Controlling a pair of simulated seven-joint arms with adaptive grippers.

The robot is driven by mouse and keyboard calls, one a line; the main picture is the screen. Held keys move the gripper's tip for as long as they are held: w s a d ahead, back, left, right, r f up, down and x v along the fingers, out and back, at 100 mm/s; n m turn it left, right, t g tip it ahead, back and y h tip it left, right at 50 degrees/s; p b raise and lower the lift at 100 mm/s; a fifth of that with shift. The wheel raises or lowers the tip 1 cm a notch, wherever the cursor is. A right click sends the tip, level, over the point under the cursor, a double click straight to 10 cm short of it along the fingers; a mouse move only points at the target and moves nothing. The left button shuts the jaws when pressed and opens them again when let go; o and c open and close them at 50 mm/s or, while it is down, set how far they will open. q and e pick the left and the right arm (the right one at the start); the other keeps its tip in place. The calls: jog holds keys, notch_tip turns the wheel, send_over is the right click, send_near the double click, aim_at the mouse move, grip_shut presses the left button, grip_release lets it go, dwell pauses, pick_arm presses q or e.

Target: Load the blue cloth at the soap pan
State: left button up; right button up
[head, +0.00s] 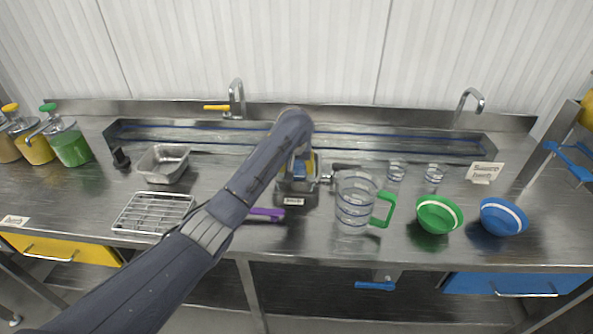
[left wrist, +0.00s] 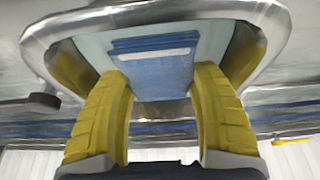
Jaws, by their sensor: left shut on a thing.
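The blue cloth (left wrist: 150,70) shows in the left wrist view as a folded stack between the yellow fingers of my left gripper (left wrist: 156,80). The gripper is shut on it. The cloth is over or in a metal pan with a pale inside, whose rim (left wrist: 270,32) curves around the fingers in that view. In the head view this soap pan (head: 298,188) stands mid-counter with a small label on its front. My left arm and gripper (head: 299,168) cover much of it, and the cloth is mostly hidden there. I cannot tell whether the cloth touches the pan's bottom. My right gripper is in neither view.
A clear jug (head: 353,205) with a green handle stands right of the pan. Two glasses, a green bowl (head: 436,224) and a blue bowl (head: 503,226) are farther right. A wire rack (head: 152,213), an empty metal pan (head: 163,176) and a purple-handled tool (head: 264,213) lie left.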

aim_at(297, 166)
pick_arm(q)
jog(key=shift+r, duration=4.1)
jog(key=shift+r, duration=2)
